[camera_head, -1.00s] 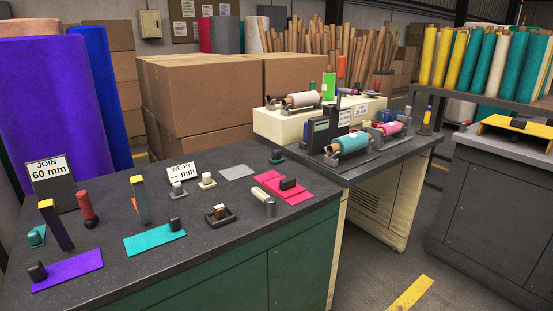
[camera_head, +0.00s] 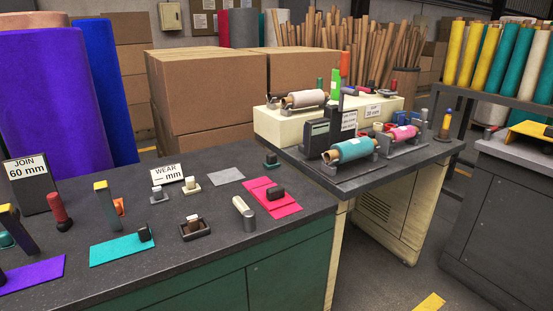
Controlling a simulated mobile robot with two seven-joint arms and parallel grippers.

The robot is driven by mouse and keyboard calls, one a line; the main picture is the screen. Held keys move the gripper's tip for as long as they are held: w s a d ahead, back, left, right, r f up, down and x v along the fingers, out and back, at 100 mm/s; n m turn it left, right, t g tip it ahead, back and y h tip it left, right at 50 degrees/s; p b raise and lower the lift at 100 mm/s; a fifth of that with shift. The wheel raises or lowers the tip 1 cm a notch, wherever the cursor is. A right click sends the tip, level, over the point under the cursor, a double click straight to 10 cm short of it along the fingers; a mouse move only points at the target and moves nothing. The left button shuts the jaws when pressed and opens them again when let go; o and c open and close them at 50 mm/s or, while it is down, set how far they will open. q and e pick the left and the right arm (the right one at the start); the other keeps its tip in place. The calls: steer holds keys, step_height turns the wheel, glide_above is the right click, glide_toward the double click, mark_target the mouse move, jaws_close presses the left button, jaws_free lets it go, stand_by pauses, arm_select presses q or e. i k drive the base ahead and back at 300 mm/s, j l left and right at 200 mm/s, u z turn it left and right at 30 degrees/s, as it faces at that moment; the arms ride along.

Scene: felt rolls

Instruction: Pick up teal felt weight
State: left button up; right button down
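Two small teal-based pieces with dark tops could be the teal felt weight. One teal-based piece (camera_head: 271,161) stands near the back right edge of the dark bench, clear of other things. The other teal piece (camera_head: 6,240) is at the far left, partly hidden behind a dark post with a yellow top. A dark weight (camera_head: 145,232) also sits on the right end of a flat teal felt strip (camera_head: 118,250). Neither of my grippers shows in the head view.
A machine with a teal roll (camera_head: 352,149) stands at the right.

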mark_target(271, 162)
steer(key=i+l, duration=0.2)
steer(key=l, duration=0.15)
steer(key=i+l+u, duration=0.15)
steer(key=l, duration=0.15)
steer(key=i+l, duration=0.15)
steer(key=l, duration=0.2)
steer(key=i+l+u, duration=0.15)
steer(key=l, duration=0.2)
steer(key=i+l, duration=0.15)
steer(key=l, duration=0.2)
steer(key=i+u, duration=0.05)
